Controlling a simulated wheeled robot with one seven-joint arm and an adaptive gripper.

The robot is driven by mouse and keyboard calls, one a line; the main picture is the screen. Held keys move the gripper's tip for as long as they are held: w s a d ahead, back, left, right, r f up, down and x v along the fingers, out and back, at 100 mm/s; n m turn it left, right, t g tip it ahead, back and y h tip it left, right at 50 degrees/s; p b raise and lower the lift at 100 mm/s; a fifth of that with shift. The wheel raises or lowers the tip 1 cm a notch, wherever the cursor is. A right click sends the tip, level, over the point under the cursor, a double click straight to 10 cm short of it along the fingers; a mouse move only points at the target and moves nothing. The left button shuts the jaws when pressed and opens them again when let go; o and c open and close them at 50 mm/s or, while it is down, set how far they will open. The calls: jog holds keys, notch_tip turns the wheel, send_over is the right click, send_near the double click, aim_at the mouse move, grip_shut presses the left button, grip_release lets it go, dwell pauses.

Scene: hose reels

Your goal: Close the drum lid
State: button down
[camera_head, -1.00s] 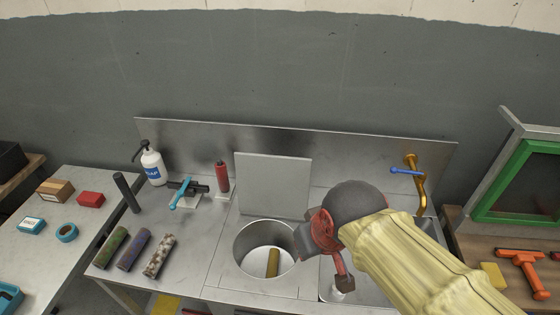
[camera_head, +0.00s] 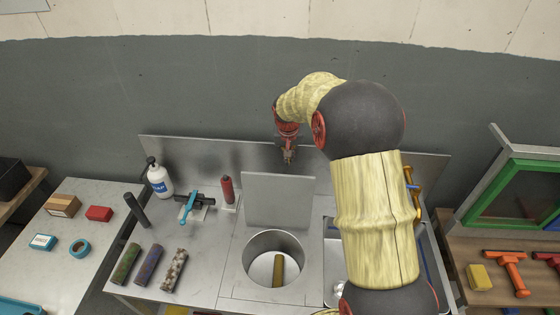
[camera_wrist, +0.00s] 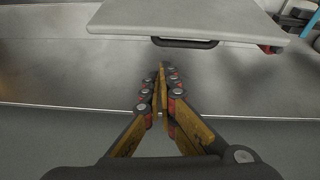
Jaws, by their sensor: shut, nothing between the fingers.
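The drum lid (camera_head: 277,201) is a flat grey square panel standing upright, open, at the back edge of the round drum opening (camera_head: 246,262). An olive cylinder (camera_head: 279,270) is inside the drum. My gripper (camera_head: 289,160) is shut and empty, pointing down above and behind the lid's top edge, near the back panel. In the wrist view the closed fingertips (camera_wrist: 161,68) are just short of the lid (camera_wrist: 190,18), which has a dark handle (camera_wrist: 185,43) on it. I cannot tell whether they touch.
A steel backsplash (camera_head: 200,155) runs behind the counter. A white pump bottle (camera_head: 159,181), a red bottle (camera_head: 228,190) and several patterned rolls (camera_head: 150,265) stand or lie left of the drum. A sink (camera_head: 333,255) is at the right, partly hidden by my arm.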

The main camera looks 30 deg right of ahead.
notch_tip(320, 180, down, 7)
jog(key=w+m+t+p, duration=0.1)
jog(key=w, duration=0.1)
jog(key=shift+d, duration=0.2)
dwell(0.7)
jog(key=shift+w, duration=0.1)
dwell(0.3)
jog(key=shift+s+a+r+t+h+b, duration=0.15)
jog(key=shift+s+a+t+h+b, duration=0.3)
jog(key=shift+b, duration=1.05)
